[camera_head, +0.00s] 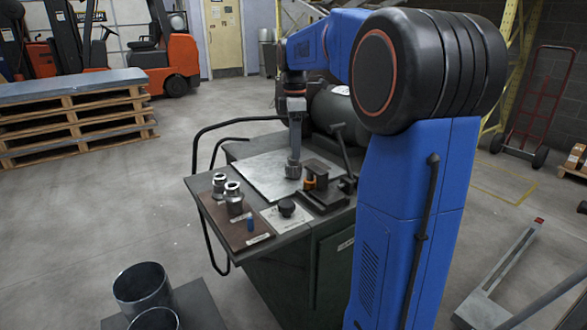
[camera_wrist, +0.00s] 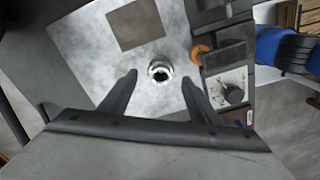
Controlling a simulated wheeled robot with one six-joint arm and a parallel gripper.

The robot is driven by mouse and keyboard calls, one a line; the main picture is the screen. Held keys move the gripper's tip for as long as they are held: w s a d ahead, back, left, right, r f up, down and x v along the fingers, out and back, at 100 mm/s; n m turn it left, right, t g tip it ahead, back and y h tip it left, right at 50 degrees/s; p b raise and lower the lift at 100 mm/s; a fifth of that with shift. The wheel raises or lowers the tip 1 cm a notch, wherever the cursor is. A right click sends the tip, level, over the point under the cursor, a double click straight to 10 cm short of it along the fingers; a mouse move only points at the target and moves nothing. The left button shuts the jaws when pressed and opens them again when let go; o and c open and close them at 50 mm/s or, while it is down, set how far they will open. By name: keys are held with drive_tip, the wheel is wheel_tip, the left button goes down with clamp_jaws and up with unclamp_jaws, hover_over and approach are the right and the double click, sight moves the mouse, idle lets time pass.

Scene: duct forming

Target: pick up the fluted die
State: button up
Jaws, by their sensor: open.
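A small silvery ring-shaped piece with a dark centre (camera_wrist: 161,71) stands on the bare metal plate in the wrist view; I take it to be the fluted die, though its fluting is too small to make out. My gripper (camera_wrist: 159,78) is open, with its two dark fingers apart and the piece showing between and just beyond the tips. Nothing is held. In the head view my gripper (camera_head: 294,160) points down over the metal plate (camera_head: 258,176). The piece cannot be told apart from the gripper there.
Two silvery cylindrical pieces (camera_head: 234,198) and a small blue peg (camera_head: 250,224) stand on a brown board (camera_head: 212,212) at the bench's left. A black knob (camera_head: 286,207) sits on a light panel. A dark fixture with an orange part (camera_head: 310,182) stands close right of my gripper.

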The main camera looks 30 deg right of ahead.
sight(294, 166)
drive_tip(key=shift+a+f, duration=0.15)
drive_tip(key=shift+f, duration=2.4)
clamp_jaws()
drive_tip(key=shift+r, duration=0.15)
